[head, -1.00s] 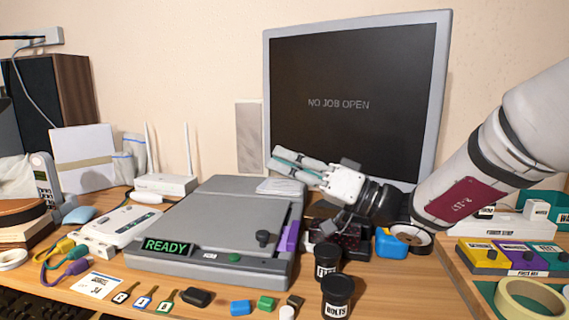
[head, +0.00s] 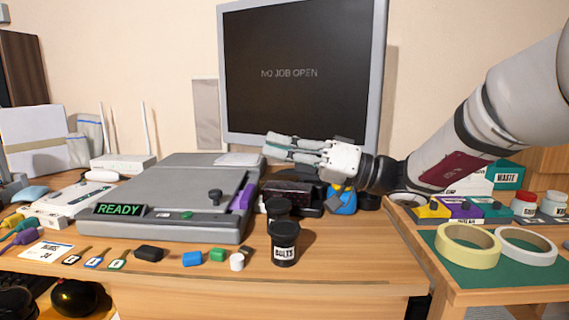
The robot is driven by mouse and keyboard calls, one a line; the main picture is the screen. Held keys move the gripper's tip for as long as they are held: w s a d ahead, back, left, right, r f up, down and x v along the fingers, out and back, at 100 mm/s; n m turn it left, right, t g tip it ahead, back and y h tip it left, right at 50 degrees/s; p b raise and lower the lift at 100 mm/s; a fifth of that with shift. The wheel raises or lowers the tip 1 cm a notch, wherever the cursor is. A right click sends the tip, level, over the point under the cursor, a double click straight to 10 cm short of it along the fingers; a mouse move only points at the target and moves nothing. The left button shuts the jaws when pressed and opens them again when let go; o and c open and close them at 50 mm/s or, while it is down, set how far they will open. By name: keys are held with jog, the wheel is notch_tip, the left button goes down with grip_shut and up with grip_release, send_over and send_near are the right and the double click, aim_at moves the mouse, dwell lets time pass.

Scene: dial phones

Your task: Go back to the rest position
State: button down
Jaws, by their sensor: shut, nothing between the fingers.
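My gripper (head: 268,147) is shut and empty. It points left, held in the air in front of the lower part of the monitor (head: 300,85), above the right rear of the grey machine. My arm reaches in from the right edge. The grey machine (head: 180,200) has a green "READY" display (head: 119,210) and a dark knob on its top. The monitor reads "NO JOB OPEN".
Dark jars (head: 285,243) stand right of the machine; a dark boxy device (head: 291,196) is behind them. Small coloured blocks (head: 192,259) lie along the front. Tape rolls (head: 467,246) rest on a green mat at the right. A white router (head: 123,163) stands at the back left.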

jog(key=s+d+f+m+g+h, duration=0.1)
jog(key=s+f+g+h, duration=0.3)
jog(key=s, duration=0.7)
jog(key=s+f+m+g+h, duration=0.1)
jog(key=s+f+h, duration=0.35)
jog(key=s, duration=0.65)
jog(key=s+d+f+m+t+h+p, duration=0.1)
jog(key=s+d+f+m+h, duration=0.4)
jog(key=s+d, duration=0.4)
jog(key=s+d+f+m+t+h+p, duration=0.15)
jog(key=s+d+f+h, duration=0.4)
jog(key=d, duration=0.65)
notch_tip(320, 180, up, 41)
jog(key=t+h+p, duration=0.1)
jog(key=t+p, duration=0.2)
jog(key=p, duration=3.3)
jog(key=shift+s+p, duration=0.25)
jog(key=shift+p, duration=0.1)
jog(key=shift+a+r+t, duration=0.1)
jog(key=shift+a+t, duration=0.1)
jog(key=shift+t, duration=0.05)
